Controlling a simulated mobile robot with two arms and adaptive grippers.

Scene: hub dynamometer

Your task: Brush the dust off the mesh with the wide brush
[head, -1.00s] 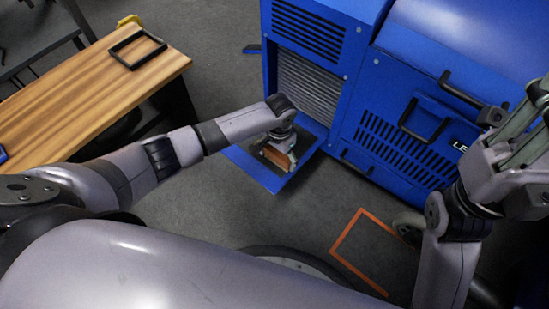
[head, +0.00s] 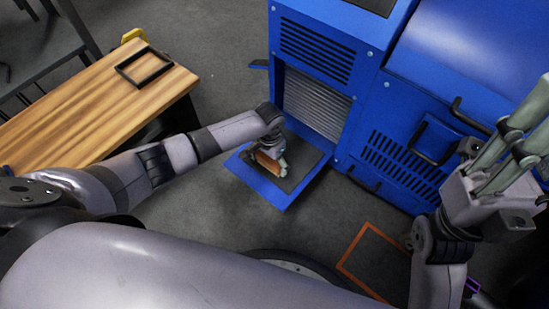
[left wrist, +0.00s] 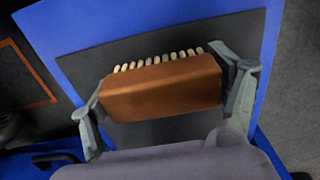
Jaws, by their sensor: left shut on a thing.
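The wide brush, a brown block with a row of pale bristle tufts, shows in the head view (head: 268,163) and in the left wrist view (left wrist: 162,87). My left gripper (head: 271,148) is shut on it, one finger at each end.
The blue machine (head: 345,50) has a grey slatted opening (head: 316,104) behind the panel and black handles (head: 432,152). A wooden table (head: 95,95) with a black frame (head: 145,68) stands at the left. An orange outline (head: 352,250) marks the grey floor. Floor between is clear.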

